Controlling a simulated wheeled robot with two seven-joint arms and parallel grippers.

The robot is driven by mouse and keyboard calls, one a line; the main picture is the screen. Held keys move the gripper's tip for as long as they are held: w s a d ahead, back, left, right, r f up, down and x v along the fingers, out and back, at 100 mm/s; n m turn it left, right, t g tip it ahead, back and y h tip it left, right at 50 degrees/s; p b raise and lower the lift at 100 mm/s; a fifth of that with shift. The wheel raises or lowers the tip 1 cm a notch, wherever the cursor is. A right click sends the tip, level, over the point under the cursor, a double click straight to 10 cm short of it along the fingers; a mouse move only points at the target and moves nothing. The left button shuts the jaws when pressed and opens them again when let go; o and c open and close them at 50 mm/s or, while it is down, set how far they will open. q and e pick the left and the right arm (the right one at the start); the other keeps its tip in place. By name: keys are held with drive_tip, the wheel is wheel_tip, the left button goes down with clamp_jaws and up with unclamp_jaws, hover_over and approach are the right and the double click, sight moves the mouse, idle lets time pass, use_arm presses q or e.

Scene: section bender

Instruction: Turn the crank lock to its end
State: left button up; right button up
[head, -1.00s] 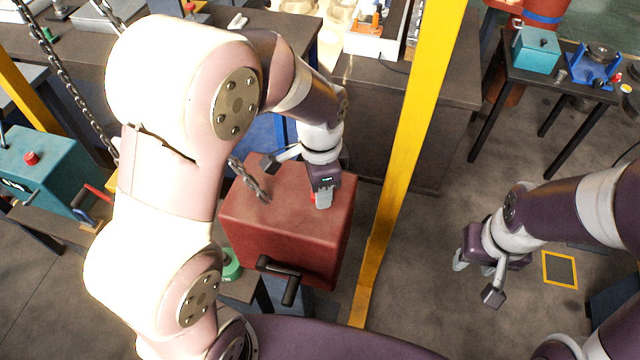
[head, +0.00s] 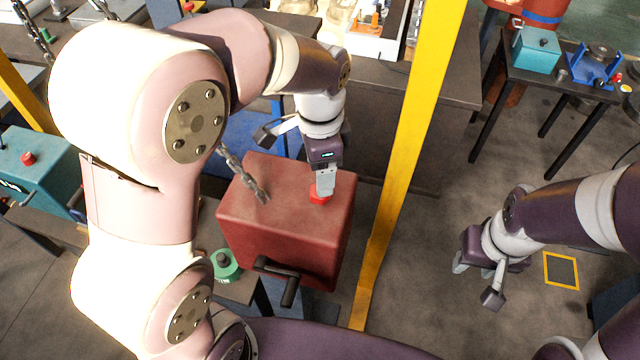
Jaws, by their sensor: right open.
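The red box (head: 270,235) stands in the middle of the head view. A black crank handle (head: 278,268) sticks out low on its front face, with its grip pointing down. A red button (head: 320,197) sits on the box's top. My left gripper (head: 325,188) points down right over this button, its fingertips at or just above it; I cannot tell if they touch. Its fingers are seen edge-on, so their opening is unclear. My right gripper (head: 477,281) is open and empty, over the floor to the right of the box, away from the crank.
A yellow post (head: 410,150) rises just right of the box. A chain (head: 243,172) hangs over the box's top left. A green round object (head: 224,264) is left of the crank. A dark bench (head: 455,80) is behind; open floor lies right.

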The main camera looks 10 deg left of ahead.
wheel_tip(320, 180, up, 7)
drive_tip(key=p, duration=0.6)
drive_tip(key=shift+f, duration=0.15)
